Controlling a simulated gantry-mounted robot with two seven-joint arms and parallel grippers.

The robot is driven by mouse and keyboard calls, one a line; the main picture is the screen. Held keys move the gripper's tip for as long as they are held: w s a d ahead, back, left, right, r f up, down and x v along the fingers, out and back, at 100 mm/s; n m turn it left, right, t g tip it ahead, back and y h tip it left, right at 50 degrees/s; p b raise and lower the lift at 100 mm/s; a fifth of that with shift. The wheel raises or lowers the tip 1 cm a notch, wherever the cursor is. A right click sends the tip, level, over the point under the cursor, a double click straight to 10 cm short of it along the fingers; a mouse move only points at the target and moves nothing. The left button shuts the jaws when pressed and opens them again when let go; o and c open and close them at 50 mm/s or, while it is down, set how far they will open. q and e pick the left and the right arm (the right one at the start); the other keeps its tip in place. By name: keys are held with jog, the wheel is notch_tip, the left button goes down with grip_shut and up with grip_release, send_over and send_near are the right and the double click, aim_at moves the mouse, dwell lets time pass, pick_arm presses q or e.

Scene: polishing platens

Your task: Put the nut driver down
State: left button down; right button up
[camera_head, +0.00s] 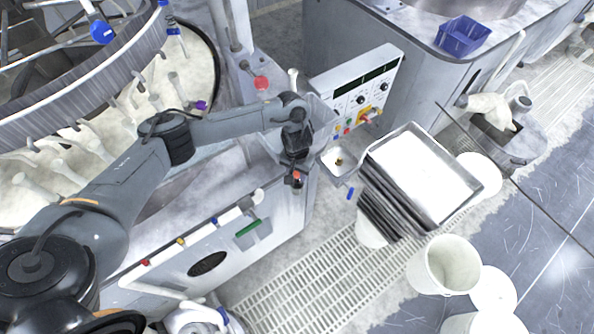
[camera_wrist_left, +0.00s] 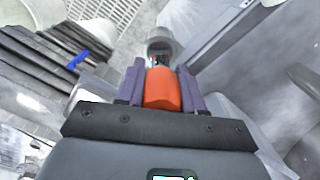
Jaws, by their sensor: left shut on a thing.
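My left gripper (camera_head: 295,180) hangs at the front corner of the grey machine, below the control panel. It is shut on the nut driver, whose orange handle (camera_wrist_left: 162,88) sits between the two purple-grey fingers (camera_wrist_left: 162,90) in the left wrist view. Only a small red-orange bit of the nut driver (camera_head: 297,175) shows in the head view. A rounded grey-white piece (camera_wrist_left: 160,45) lies just past the handle; I cannot tell whether the driver touches it. The driver's far end is hidden. My right gripper is not in view.
A small metal tray (camera_head: 328,155) with a brass-coloured piece is just right of the gripper. A control panel (camera_head: 350,85) stands behind. A large metal tray (camera_head: 478,182) tops a dark stack at right. White buckets (camera_head: 440,270) stand on the floor. Floor grating (camera_head: 300,290) lies in front.

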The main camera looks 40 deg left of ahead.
pick_arm(q)
jog(key=shift+f, duration=0.15)
jog(key=c, duration=0.8)
grip_release()
jog(key=shift+o, duration=0.4)
jog(key=shift+d, duration=0.1)
